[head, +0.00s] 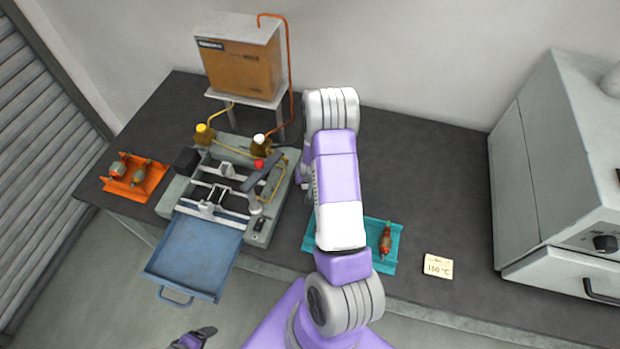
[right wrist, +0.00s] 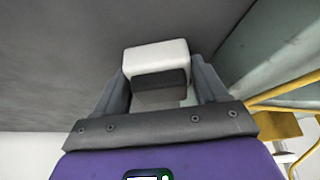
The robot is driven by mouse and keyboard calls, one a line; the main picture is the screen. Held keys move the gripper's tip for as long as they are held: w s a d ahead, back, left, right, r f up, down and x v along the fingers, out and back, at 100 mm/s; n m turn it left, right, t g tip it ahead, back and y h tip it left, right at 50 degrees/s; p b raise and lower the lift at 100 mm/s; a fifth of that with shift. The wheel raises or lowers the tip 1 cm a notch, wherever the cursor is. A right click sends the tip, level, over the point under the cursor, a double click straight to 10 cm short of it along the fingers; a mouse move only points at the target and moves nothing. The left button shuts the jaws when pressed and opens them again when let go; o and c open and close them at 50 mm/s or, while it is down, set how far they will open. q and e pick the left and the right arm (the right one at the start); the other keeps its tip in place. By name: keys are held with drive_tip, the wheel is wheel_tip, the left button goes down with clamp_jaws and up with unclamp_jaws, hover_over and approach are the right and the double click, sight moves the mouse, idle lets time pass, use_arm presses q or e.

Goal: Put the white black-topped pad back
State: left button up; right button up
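The white pad (right wrist: 157,57) with a dark face (right wrist: 160,79) sits between the two fingers of my right gripper (right wrist: 160,85) in the right wrist view. The fingers touch or nearly touch its sides, and it looks gripped. In the head view my right arm rises up the middle and hides most of the right gripper and the pad. My left gripper (head: 195,339) is at the bottom edge, left of centre, away from the table. Its finger opening is not clear. The winding machine (head: 265,228) stands left of my right arm.
An orange tray (head: 118,187) with two armatures lies left, a blue tray (head: 190,257) in front of the machine. A teal tray (head: 385,265) with a red armature (head: 385,238) is partly behind my arm. A note (head: 438,266) and oven (head: 555,170) are right; dark table between is clear.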

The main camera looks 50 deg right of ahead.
drive_tip(key=shift+o, duration=0.4)
drive_tip(key=shift+r, duration=0.2)
drive_tip(key=p+v, duration=0.3)
drive_tip(key=v, duration=0.9)
drive_tip(key=shift+d, duration=0.1)
